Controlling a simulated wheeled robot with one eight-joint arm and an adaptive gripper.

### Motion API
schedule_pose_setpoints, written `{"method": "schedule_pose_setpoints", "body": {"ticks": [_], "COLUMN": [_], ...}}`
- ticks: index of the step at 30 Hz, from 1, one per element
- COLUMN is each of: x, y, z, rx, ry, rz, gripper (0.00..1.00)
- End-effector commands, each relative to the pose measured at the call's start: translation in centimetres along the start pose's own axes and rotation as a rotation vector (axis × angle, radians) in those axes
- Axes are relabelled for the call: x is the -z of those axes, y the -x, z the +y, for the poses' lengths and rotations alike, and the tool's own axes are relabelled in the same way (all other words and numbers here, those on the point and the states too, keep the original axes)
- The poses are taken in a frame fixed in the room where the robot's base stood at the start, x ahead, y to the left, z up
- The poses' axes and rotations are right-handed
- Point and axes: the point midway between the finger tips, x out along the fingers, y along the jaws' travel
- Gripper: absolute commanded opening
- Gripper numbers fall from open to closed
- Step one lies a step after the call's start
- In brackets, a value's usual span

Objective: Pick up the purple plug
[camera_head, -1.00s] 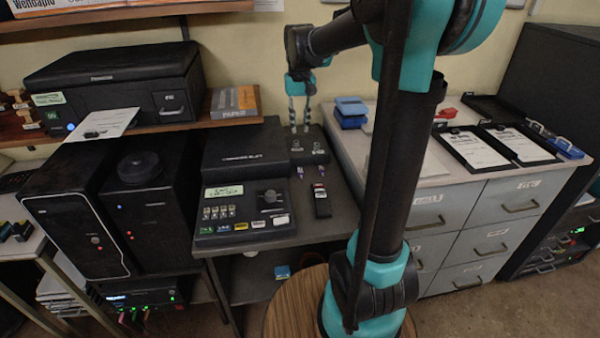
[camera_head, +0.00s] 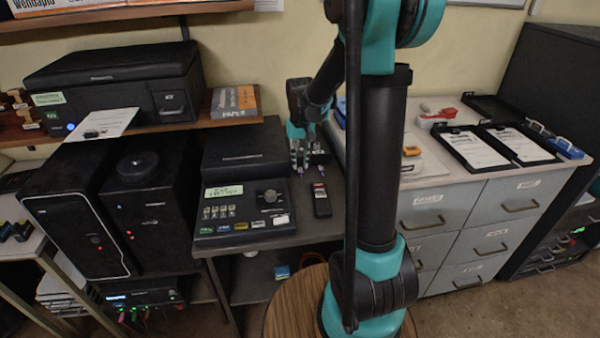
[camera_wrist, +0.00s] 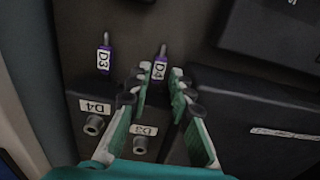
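My gripper (camera_wrist: 158,82) is open and empty. A dark socket box with two round sockets (camera_wrist: 95,125) sits under and behind the fingers. In the head view my gripper (camera_head: 298,158) is beside the console and mostly hides the plugs.
The console (camera_head: 235,232) with display and keys stands left of the gripper. A black handheld device (camera_head: 321,203) lies in front on the desk. Grey drawers (camera_head: 432,205) with clipboards on top stand at right. A dark block (camera_wrist: 262,125) is close on the right in the wrist view.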

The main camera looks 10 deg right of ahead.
Motion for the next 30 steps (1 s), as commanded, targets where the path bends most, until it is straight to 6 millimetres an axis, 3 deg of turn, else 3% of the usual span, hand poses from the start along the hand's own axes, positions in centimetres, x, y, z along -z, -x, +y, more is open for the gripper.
{"method": "schedule_pose_setpoints", "body": {"ticks": [3, 8, 15, 20, 30], "x": [0.0, 0.0, 0.0, 0.0, 0.0], "y": [-1.8, -3.0, -3.0, -3.0, -2.9], "z": [0.1, 0.1, 0.0, 0.0, 0.0], "rx": [0.000, 0.000, 0.000, 0.000, 0.000], "ry": [0.000, 0.000, 0.000, 0.000, 0.000], "rz": [0.000, 0.000, 0.000, 0.000, 0.000], "gripper": [0.21, 0.21, 0.21, 0.01, 0.00]}}
